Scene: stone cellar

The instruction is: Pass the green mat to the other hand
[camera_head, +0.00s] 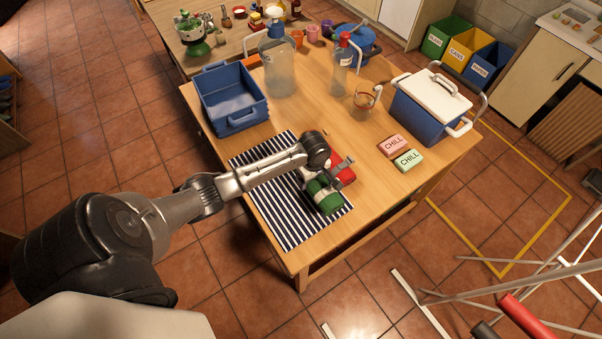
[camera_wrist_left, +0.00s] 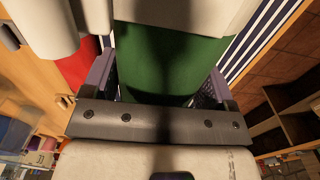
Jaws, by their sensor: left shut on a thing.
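The green mat (camera_head: 327,201) is rolled up, with a pale band around it. It is at the front edge of the wooden table, over a navy-and-white striped cloth (camera_head: 268,208). My left gripper (camera_head: 322,186) is shut on it from above. In the left wrist view the green mat (camera_wrist_left: 165,62) fills the space between the two fingers of my left gripper (camera_wrist_left: 157,88). I cannot tell whether the roll touches the cloth. My right gripper is in neither view.
A red roll (camera_head: 342,172) lies right beside the green mat. The table (camera_head: 310,110) also bears a blue bin (camera_head: 232,103), a clear jug (camera_head: 279,72), a bottle (camera_head: 341,72), a cooler (camera_head: 425,108) and two CHILL packs (camera_head: 408,160). Table surface right of the rolls is clear.

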